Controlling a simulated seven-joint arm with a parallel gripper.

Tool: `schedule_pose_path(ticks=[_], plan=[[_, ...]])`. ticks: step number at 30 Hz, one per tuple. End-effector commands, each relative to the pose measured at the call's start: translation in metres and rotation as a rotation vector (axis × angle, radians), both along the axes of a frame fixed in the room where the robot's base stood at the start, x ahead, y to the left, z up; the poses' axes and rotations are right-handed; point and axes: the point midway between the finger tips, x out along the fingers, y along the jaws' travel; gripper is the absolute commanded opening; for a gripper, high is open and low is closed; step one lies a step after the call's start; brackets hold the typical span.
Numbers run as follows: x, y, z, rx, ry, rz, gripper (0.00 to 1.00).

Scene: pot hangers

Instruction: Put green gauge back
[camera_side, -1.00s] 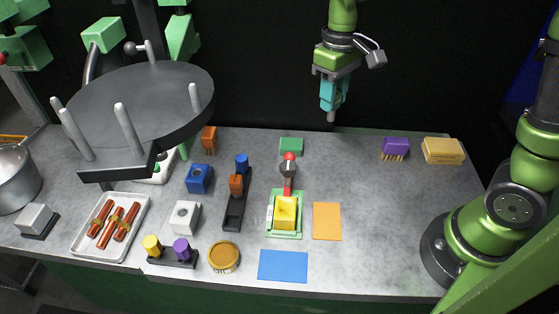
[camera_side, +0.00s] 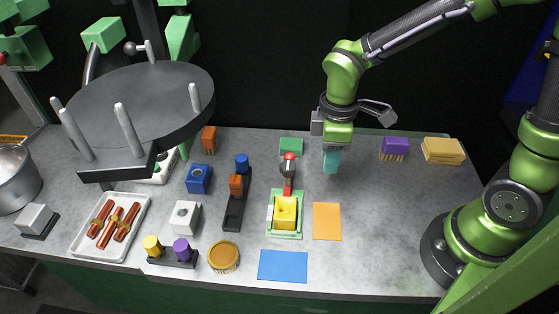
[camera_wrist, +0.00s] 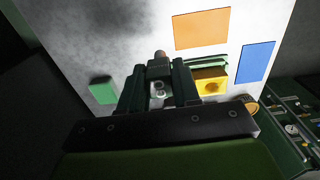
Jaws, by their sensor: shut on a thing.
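My gripper (camera_side: 331,165) is above the back right part of the worktop, right of the lever with a red ball. In the wrist view, my gripper (camera_wrist: 159,85) is shut on a small piece, taken as the green gauge (camera_wrist: 160,68); a grey body and a pinkish tip show, and the fingers hide most of it. Its colour is unclear. A black holder (camera_side: 233,216) carries a blue knob (camera_side: 242,160) and an orange piece (camera_side: 236,185), with bare room at its front. Another black holder (camera_side: 168,258) carries a yellow knob (camera_side: 152,245) and a purple knob (camera_side: 182,249).
A yellow block (camera_side: 285,211) sits in a green base beside the red-balled lever (camera_side: 289,160). A green block (camera_side: 291,146) lies at the back. Orange (camera_side: 327,221) and blue (camera_side: 283,266) sheets lie flat. A dark round rack with pegs (camera_side: 135,100) overhangs the left side.

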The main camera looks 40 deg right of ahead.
Motion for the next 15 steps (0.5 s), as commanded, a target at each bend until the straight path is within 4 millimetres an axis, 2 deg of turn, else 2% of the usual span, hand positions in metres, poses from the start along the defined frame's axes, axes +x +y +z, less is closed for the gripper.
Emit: schedule_pose_path(ticks=[1, 12, 15], plan=[[-0.001, 0.000, -0.009, 0.000, 0.006, 0.002, 0.00], [-0.001, 0.000, -0.054, 0.000, 0.004, -0.002, 0.00], [0.000, 0.000, -0.059, 0.000, 0.001, -0.004, 0.00]])
